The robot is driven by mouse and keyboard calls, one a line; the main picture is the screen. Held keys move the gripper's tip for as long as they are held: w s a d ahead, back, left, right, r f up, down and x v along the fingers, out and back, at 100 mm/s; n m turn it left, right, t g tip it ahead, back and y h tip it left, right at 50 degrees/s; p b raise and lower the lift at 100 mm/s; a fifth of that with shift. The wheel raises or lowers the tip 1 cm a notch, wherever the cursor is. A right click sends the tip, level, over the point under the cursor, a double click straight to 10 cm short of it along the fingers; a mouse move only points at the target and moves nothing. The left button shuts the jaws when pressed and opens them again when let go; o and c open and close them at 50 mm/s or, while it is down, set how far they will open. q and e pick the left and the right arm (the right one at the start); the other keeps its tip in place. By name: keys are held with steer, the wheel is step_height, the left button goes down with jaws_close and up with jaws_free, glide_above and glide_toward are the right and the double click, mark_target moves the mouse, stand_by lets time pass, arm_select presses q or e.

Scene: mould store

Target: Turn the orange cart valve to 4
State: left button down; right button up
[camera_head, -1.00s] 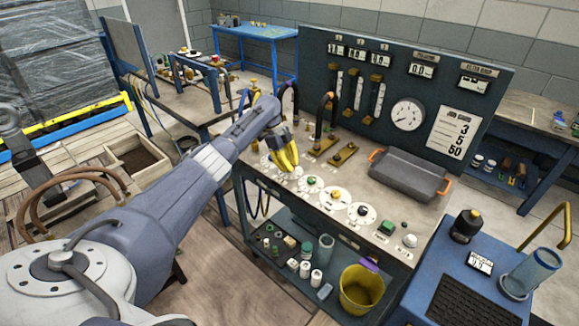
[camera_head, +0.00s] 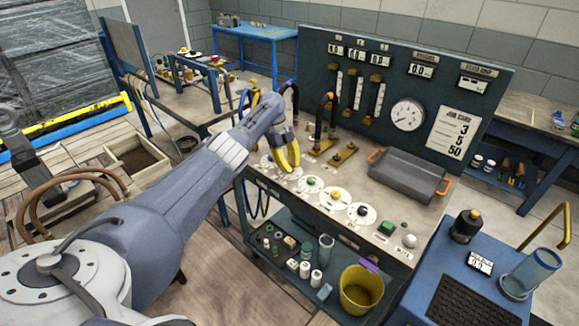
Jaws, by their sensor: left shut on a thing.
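My left gripper (camera_head: 291,169) has yellow fingers. It reaches down to the left part of a row of white dial discs on the console top. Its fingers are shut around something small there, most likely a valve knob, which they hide. Part of a white dial disc (camera_head: 281,174) shows beside the fingertips. I cannot read its marks, nor tell whether it is the orange cart valve. Other dials (camera_head: 335,199) stand to the right along the front edge. Three small displays (camera_head: 359,53) sit at the panel's top left; their digits are too small to read surely. My right gripper is not in view.
A grey tray with orange handles (camera_head: 407,177) lies on the console right of the gripper. Brass fittings and a black and orange hose (camera_head: 329,104) rise just behind it. A round gauge (camera_head: 407,115) and job card (camera_head: 453,131) are on the panel. A yellow bucket (camera_head: 359,290) stands on the lower shelf.

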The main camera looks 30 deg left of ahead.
arm_select(q)
steer(key=shift+d+f, duration=0.15)
steer(key=c, duration=1.1)
jaws_free()
steer(key=shift+v, duration=6.05)
